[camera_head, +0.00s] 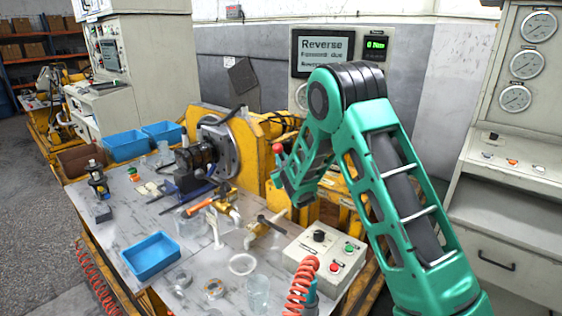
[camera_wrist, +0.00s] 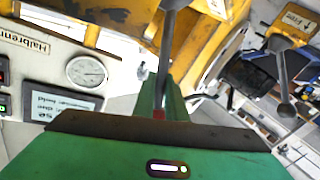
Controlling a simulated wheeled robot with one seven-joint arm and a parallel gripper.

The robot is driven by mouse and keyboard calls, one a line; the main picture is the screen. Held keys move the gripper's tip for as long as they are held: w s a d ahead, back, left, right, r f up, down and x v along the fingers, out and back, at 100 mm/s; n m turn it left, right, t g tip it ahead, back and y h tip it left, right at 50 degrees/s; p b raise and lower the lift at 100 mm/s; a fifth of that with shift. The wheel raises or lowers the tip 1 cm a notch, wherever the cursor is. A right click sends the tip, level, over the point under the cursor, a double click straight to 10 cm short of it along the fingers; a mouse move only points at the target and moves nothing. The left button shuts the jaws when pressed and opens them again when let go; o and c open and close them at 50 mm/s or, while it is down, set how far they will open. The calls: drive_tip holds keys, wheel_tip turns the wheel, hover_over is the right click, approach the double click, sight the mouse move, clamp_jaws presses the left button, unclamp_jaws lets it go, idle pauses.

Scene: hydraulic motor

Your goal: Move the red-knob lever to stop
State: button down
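The red-knob lever shows its red knob (camera_head: 277,148) in front of the yellow machine housing in the head view. In the wrist view a grey lever shaft (camera_wrist: 168,45) runs down from the top edge to my green fingers, with a bit of red showing at its lower end. My gripper (camera_wrist: 163,92) is at this lever, its fingers close around or beside the shaft. Whether they touch or grip it is unclear. In the head view my arm's end is just below and right of the knob, and the fingertips are hard to make out.
A second lever with a grey ball (camera_wrist: 285,108) stands to the right in the wrist view. A screen (camera_head: 324,52) reads "Reverse", with smaller text below. A control box (camera_head: 326,256), blue tray (camera_head: 152,256) and small parts crowd the bench. A gauge (camera_wrist: 86,71) is on the wall.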

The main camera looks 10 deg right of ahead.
drive_tip(key=shift+w+d+r+m+g, duration=0.35)
drive_tip(key=shift+w+d+m+g, duration=0.1)
drive_tip(key=shift+d+m, duration=0.25)
drive_tip(key=shift+w+d+r+m+g, duration=0.2)
drive_tip(key=shift+w+d+m+g, duration=0.3)
drive_tip(key=shift+d, duration=0.35)
drive_tip(key=shift+w+d+m+g+y, duration=0.3)
drive_tip(key=shift+w+d+m+g, duration=0.25)
drive_tip(key=shift+d+m, duration=0.05)
drive_tip(key=c, duration=1.8)
unclamp_jaws()
drive_tip(key=v, duration=1)
drive_tip(key=shift+s, duration=0.3)
